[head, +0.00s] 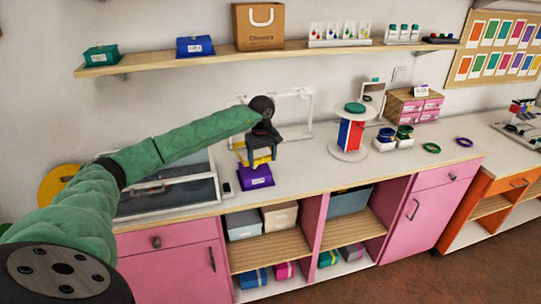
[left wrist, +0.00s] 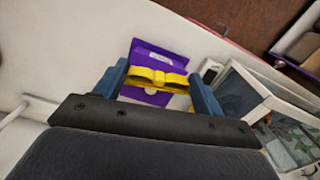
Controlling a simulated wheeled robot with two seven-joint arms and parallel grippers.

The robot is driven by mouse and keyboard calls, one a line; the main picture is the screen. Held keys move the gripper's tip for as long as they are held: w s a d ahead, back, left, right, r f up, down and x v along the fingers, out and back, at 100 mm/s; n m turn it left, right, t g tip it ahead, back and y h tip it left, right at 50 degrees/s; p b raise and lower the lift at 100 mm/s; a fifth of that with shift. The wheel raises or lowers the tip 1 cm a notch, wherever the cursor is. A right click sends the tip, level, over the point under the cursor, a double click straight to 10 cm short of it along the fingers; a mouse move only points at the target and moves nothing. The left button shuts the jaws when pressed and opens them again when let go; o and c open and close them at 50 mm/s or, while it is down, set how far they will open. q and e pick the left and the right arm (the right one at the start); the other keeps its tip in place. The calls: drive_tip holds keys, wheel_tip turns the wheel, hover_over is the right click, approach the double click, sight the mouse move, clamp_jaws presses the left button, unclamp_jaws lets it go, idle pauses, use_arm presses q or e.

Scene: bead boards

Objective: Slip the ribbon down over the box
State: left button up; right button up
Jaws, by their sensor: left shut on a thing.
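The yellow ribbon (head: 261,160) is a loop with a bow. It is held just above the purple box (head: 256,178), which stands on the counter. My left gripper (head: 258,152) is shut on the ribbon, over the box. In the left wrist view the ribbon's bow (left wrist: 160,77) lies between the blue fingers of my left gripper (left wrist: 161,84). The purple box (left wrist: 150,56) shows beyond and through the loop. I cannot tell whether the ribbon touches the box top. My right gripper is not in view.
A glass-topped case (head: 170,191) stands left of the box, with a small white device (head: 227,188) between. A white frame stand (head: 300,108) is behind the gripper. A large spool (head: 351,132) stands to the right. The counter (head: 305,170) between box and spool is clear.

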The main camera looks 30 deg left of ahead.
sight(259, 164)
use_arm(q)
drive_tip(key=shift+s+a+r+m, duration=0.15)
drive_tip(key=shift+s+a+m, duration=0.35)
drive_tip(key=shift+m, duration=0.4)
drive_tip(key=shift+f, duration=2.25)
drive_tip(key=shift+w+f+b, duration=0.1)
drive_tip(key=shift+f+b, duration=0.55)
drive_tip(key=shift+b, duration=0.2)
drive_tip(key=shift+f, duration=0.2)
drive_tip(key=shift+f+b, duration=0.55)
drive_tip(key=shift+b, duration=0.2)
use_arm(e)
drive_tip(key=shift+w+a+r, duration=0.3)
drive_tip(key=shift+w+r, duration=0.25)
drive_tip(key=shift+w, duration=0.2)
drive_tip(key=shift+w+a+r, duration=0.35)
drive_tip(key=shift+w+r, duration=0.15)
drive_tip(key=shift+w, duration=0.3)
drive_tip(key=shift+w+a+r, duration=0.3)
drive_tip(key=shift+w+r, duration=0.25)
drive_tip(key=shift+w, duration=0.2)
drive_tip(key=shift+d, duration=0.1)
